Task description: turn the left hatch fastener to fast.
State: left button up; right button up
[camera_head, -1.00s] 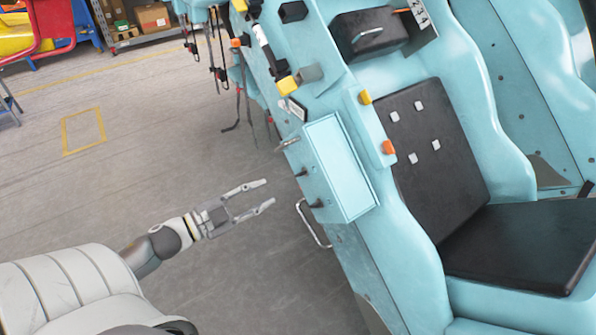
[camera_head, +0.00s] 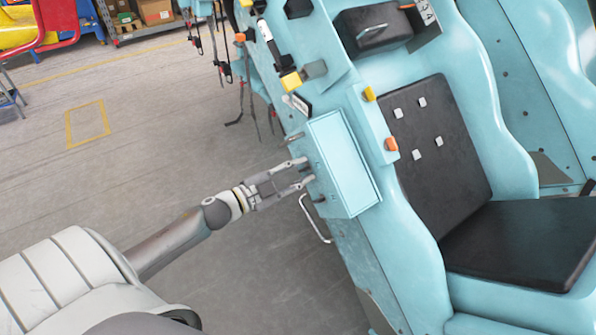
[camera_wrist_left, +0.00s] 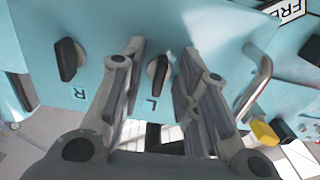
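The left hatch fastener (camera_wrist_left: 157,72) is a small dark knob above an "L" mark on the teal panel, seen in the left wrist view. My left gripper (camera_wrist_left: 161,54) is open with one finger on each side of this knob; I cannot tell whether either finger touches it. In the head view my left gripper (camera_head: 308,170) reaches the side of the teal box (camera_head: 343,165), and its fingers hide most of that knob. A second dark knob (camera_wrist_left: 68,60), marked "R", is outside the fingers; it also shows in the head view (camera_head: 319,199). My right gripper is not in view.
A metal handle (camera_wrist_left: 257,82) is on the panel beside the fingers. A bent metal rail (camera_head: 315,219) sticks out below the box. A black seat (camera_head: 520,240) is to the right. Hanging cables (camera_head: 241,100) are above left.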

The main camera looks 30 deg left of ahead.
pick_arm(q)
grip_shut()
dwell(0.5)
jog(key=m, duration=0.3)
jog(key=shift+m, duration=0.4)
jog(key=m, duration=0.3)
jog(key=shift+b, duration=0.3)
jog(key=shift+r+m+b, duration=0.2)
jog(key=shift+m+b, duration=0.6)
jog(key=shift+m, duration=1.95)
jog(key=shift+r+m+b, duration=0.15)
jog(key=shift+m+b, duration=0.65)
jog(key=shift+m, duration=1.95)
